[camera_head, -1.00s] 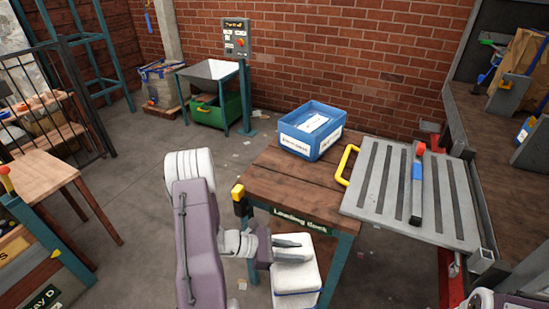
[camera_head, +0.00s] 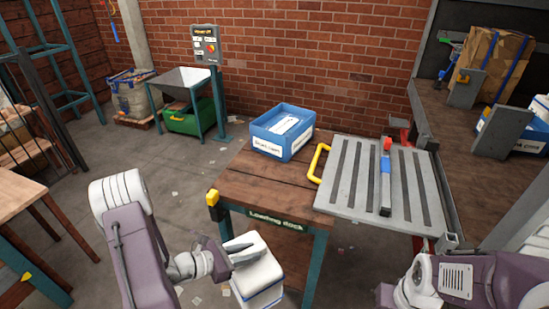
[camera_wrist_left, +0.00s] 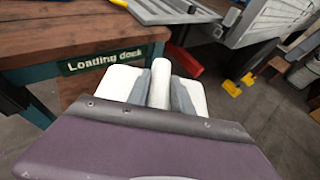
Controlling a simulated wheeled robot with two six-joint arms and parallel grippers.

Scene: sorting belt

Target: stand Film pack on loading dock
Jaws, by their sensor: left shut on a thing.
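The film pack (camera_head: 257,287), a white block-like pack with a thin dark line around it, is held by my left gripper (camera_head: 246,253). The gripper's grey fingers are shut on it near its top. The pack hangs tilted beside the front of the loading dock (camera_head: 248,178), a brown wooden table with a green name sign, and is below the tabletop. In the left wrist view the pack (camera_wrist_left: 119,84) shows on both sides of the fingers, partly hidden by them. My right arm enters at lower right; its gripper is out of the picture.
A blue labelled bin (camera_head: 270,144) stands at the table's back. A yellow handle (camera_head: 318,163) and a slotted grey plate (camera_head: 350,190) adjoin its right side. A yellow-black post (camera_head: 212,204) marks its front left corner. The tabletop's front and middle are clear.

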